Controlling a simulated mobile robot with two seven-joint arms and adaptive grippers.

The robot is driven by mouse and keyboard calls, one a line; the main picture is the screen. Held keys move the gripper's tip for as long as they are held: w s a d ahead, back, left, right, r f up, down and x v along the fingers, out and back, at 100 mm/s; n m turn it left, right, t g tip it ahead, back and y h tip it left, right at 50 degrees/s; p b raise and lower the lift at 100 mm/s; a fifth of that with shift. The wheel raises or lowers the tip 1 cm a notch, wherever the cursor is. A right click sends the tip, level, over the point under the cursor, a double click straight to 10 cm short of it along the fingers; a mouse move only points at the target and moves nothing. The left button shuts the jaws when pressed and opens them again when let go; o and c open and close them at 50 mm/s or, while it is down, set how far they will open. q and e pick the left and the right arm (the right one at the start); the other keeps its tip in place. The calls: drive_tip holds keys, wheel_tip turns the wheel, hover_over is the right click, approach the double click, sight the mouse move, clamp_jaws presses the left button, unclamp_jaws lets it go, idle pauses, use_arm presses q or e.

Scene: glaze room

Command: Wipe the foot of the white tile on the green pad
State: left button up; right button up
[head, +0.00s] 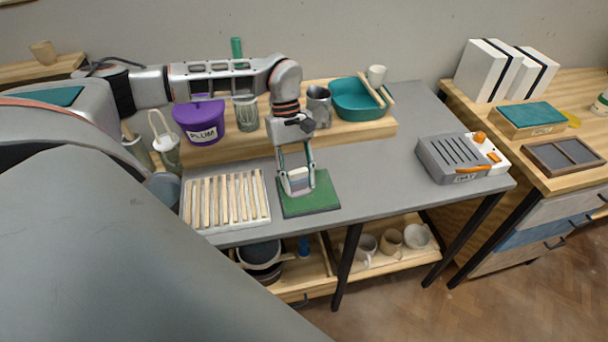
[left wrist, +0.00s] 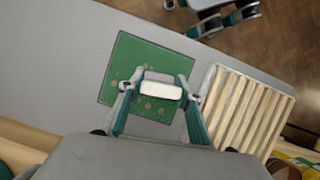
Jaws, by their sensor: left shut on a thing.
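My left gripper (head: 297,186) reaches down over the front part of the table and is shut on the white tile (head: 299,174). The tile (left wrist: 161,90) shows between the fingertips (left wrist: 155,88) in the left wrist view, with its pale edge towards the camera. The green pad (head: 322,199) lies flat below it on the grey table. Several brownish spots mark the pad (left wrist: 138,51) in the left wrist view. The tile is over the pad; I cannot tell whether its foot touches. Part of what looks like my right gripper (left wrist: 225,18) shows at the top edge there.
A slatted wooden rack (head: 226,199) lies just left of the pad. Behind is a raised wooden shelf (head: 345,129) with a purple bucket (head: 200,122), a metal cup (head: 319,106) and a teal basin (head: 356,98). A grey slotted box (head: 450,160) stands right; the table between is clear.

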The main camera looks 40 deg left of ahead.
use_arm(q)
drive_tip(key=shift+s+a, duration=0.15)
drive_tip(key=shift+w+d, duration=0.85)
drive_tip(key=shift+w, duration=0.15)
drive_tip(key=shift+w+d, duration=0.85)
drive_tip(key=shift+w, duration=0.1)
drive_tip(key=shift+a, duration=0.1)
drive_tip(key=shift+s+a+p, duration=0.3)
drive_tip(key=shift+s+a, duration=0.45)
drive_tip(key=shift+s, duration=0.25)
drive_tip(key=shift+s+a, duration=0.1)
